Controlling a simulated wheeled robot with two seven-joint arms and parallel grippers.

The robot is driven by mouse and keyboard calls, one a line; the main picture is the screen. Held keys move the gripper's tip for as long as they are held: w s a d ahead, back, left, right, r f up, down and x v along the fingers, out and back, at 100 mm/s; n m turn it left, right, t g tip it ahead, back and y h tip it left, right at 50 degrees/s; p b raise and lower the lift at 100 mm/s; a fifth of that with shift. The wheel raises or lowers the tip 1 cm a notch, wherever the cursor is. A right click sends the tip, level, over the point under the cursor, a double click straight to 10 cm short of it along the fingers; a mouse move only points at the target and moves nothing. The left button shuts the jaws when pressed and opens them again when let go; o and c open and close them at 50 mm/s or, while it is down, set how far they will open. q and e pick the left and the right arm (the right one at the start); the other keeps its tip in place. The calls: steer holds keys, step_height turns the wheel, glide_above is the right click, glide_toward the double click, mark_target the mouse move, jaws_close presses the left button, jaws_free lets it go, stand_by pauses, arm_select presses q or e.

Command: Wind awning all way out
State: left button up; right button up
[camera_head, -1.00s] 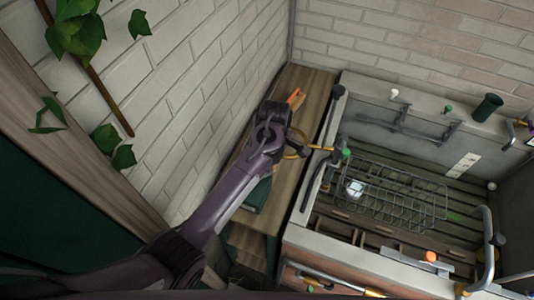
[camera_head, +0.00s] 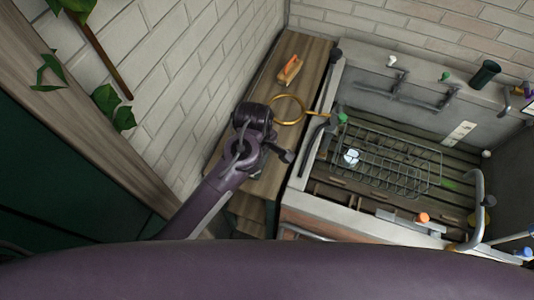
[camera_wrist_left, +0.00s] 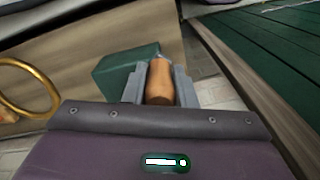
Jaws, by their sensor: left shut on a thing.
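In the left wrist view, my left gripper (camera_wrist_left: 160,82) is shut on an orange-brown wooden handle (camera_wrist_left: 159,80), which stands between its two grey fingers. In the head view my left wrist (camera_head: 250,120) is over the narrow wooden ledge by the brick wall, and its fingers are hidden. A gold ring (camera_head: 287,109) on a rod shows just right of the wrist; the ring also shows at the left of the wrist view (camera_wrist_left: 40,92), apart from the fingers. I cannot make out an awning for certain. My right gripper is not in view.
A walled basin (camera_head: 335,95) with a wire rack (camera_head: 405,160) and several coloured knobs stands at right. An orange-handled item (camera_head: 290,68) lies on the wooden ledge (camera_head: 305,52). Dark green boards (camera_wrist_left: 270,60) are at right in the wrist view. Ivy hangs on the left wall.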

arm_select(q)
steer(key=a, duration=0.3)
steer(key=shift+s, duration=0.3)
steer(key=shift+w+a+f, duration=0.1)
steer(key=shift+a, duration=0.4)
steer(key=o, duration=1.1)
steer(key=shift+d, duration=0.15)
steer(key=shift+c, duration=0.2)
steer(key=shift+w, duration=0.1)
